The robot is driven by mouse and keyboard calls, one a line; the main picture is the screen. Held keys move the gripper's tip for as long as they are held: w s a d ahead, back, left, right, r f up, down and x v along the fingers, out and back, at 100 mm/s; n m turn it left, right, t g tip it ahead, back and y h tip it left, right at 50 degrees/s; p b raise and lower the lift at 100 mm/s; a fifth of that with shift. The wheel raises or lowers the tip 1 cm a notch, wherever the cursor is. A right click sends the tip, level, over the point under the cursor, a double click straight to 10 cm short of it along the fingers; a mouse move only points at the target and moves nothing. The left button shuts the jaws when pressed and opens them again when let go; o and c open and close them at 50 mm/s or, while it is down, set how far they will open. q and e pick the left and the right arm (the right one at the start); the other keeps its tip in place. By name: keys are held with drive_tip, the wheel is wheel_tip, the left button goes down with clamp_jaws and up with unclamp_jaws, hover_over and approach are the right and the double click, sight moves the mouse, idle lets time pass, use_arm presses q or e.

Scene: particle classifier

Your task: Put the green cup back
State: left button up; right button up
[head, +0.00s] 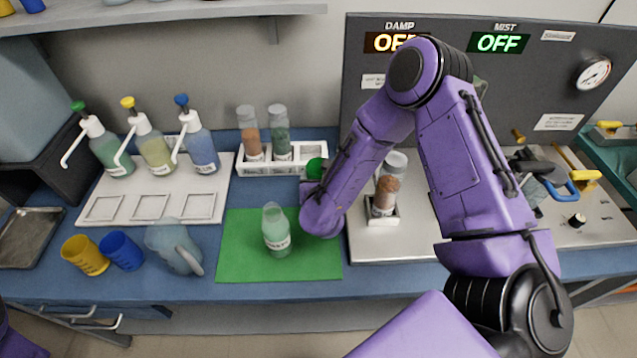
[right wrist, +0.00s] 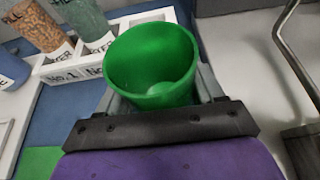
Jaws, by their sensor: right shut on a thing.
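The green cup (right wrist: 150,70) is held in my right gripper (right wrist: 160,100), with one finger on each side of it. In the right wrist view its mouth is open toward the camera, and a paler round patch shows at its bottom. In the head view only part of the green cup (head: 315,168) shows, by the right end of the white rack. My purple right arm hides the rest of it and most of the gripper. I cannot tell its height above the table. A yellow cup (head: 85,255) and a blue cup (head: 122,251) stand at the left front. My left gripper is not in view.
The white rack (head: 268,168) holds two jars. A bottle (head: 276,230) stands on the green mat (head: 235,262). A grey jug (head: 174,247) stands between mat and cups. Pump bottles (head: 155,148) stand behind.

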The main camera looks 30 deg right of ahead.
wheel_tip(320, 180, down, 2)
drive_tip(key=shift+f, duration=0.2)
drive_tip(key=shift+f, duration=0.2)
drive_tip(key=o, duration=1.1)
drive_tip(key=shift+o, duration=0.2)
drive_tip(key=shift+r, duration=0.15)
